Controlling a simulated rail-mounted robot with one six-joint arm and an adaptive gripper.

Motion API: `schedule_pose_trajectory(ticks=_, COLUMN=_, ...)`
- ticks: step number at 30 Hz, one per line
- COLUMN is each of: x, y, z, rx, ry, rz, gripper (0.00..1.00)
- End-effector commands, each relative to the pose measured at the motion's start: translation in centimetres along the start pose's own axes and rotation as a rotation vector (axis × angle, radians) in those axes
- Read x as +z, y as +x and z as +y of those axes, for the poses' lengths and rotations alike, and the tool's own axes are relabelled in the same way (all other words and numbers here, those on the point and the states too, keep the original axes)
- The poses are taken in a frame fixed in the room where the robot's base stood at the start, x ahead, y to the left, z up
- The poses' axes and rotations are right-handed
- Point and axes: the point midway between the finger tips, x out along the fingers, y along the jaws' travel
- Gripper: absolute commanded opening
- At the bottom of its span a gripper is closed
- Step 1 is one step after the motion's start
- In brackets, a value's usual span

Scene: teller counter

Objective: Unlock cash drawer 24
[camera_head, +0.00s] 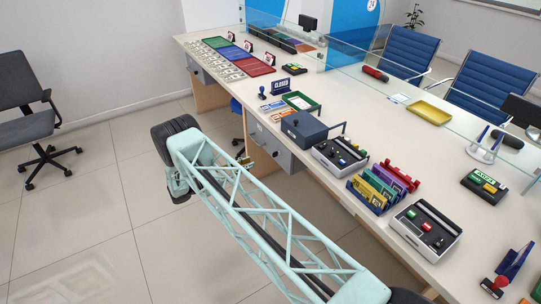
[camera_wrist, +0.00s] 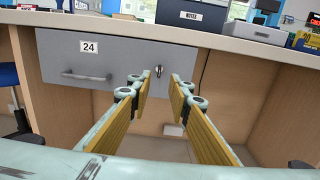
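The grey cash drawer (camera_wrist: 110,58) with a white label reading 24 (camera_wrist: 89,47) is under the counter in the wrist view, and looks closed. Its bar handle (camera_wrist: 86,76) is at the lower left of its front. A small metal lock or key piece (camera_wrist: 158,70) shows on the right part of the front; I cannot tell its exact shape. My gripper (camera_wrist: 160,86) is open, its yellow-padded fingers apart, with that metal piece seen between the tips. Nothing is between the pads. In the head view, a grey drawer front (camera_head: 284,157) shows beside my gripper (camera_head: 246,161).
The counter (camera_head: 335,85) runs above the drawer, with a dark blue-grey box (camera_head: 304,130) near its edge. An office chair (camera_head: 37,110) is far left. The tiled floor is mostly clear.

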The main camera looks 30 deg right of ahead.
Motion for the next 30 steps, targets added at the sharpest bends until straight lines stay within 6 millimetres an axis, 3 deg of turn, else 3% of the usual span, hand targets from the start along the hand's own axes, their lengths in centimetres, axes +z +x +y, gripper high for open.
schedule_pose_trajectory(ticks=11, x=0.0, y=2.1, z=0.0, rx=-0.002, ry=0.000, rz=0.000, gripper=0.18)
schedule_pose_trajectory(ticks=30, x=0.0, y=10.3, z=-0.1, rx=-0.002, ry=0.001, rz=0.000, gripper=0.18)
